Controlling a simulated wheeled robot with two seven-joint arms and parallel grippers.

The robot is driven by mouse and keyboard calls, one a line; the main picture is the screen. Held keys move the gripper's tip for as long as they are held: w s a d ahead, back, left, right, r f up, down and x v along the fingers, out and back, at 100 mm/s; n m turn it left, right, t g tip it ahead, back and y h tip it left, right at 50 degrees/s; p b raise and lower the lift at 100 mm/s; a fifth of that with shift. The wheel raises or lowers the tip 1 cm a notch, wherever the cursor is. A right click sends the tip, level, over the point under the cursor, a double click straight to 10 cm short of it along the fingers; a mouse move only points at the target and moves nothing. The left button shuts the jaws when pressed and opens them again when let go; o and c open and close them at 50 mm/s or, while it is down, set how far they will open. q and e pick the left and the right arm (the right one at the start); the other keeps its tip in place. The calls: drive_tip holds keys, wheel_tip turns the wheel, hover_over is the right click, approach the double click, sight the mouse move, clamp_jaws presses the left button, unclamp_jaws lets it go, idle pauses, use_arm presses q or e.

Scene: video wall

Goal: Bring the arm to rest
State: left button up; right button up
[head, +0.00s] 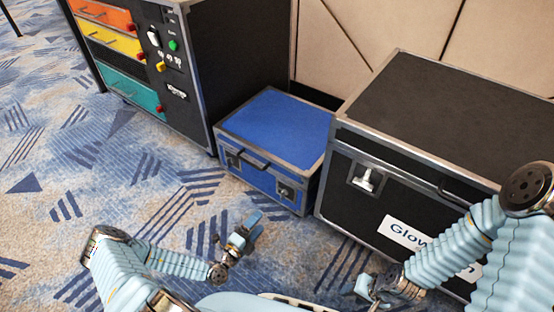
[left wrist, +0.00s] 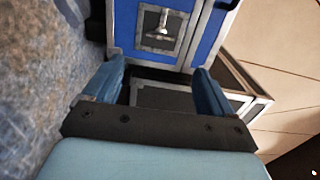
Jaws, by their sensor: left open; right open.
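My left gripper (head: 248,228) is in front of the blue case in the head view, low over the carpet. In the left wrist view its two blue fingers (left wrist: 157,88) stand apart with nothing between them. My right gripper (head: 362,288) is at the bottom of the head view, in front of the large black case. It is small and partly hidden by my own arm, and I see nothing held in it. Both arms are bent at the elbow.
A blue case (head: 275,125) with metal edges stands between a black cabinet (head: 225,60) with coloured drawers and a large black case (head: 440,115) with a white label. The left wrist view shows the blue case's latch (left wrist: 163,25). Patterned carpet (head: 60,190) is clear at left.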

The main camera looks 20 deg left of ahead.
use_arm(q)
drive_tip(key=s+d+r+m+g+h+p, duration=0.2)
drive_tip(key=s+d+r+m+g+h, duration=0.1)
drive_tip(key=s+d+m+g+h, duration=0.45)
drive_tip(key=s+d+r+m+g+h+p, duration=0.1)
drive_tip(key=s+d+r+m+g+h, duration=0.2)
drive_tip(key=d+m+g, duration=0.6)
drive_tip(key=s+a+m+g+y+p, duration=0.3)
drive_tip(key=s+m+y, duration=0.4)
drive_tip(key=s+m, duration=0.7)
drive_tip(key=w+a+r+m+t+y+p, duration=0.1)
drive_tip(key=w+m, duration=0.3)
drive_tip(key=m, duration=0.5)
drive_tip(key=w+a+r+m+t+y+p, duration=0.1)
drive_tip(key=w+r+m+y, duration=0.3)
drive_tip(key=m, duration=0.5)
drive_tip(key=shift+w+a+r+t, duration=0.25)
drive_tip(key=shift+w+a+t, duration=0.3)
drive_tip(key=shift+a+t, duration=0.1)
drive_tip(key=shift+y, duration=0.25)
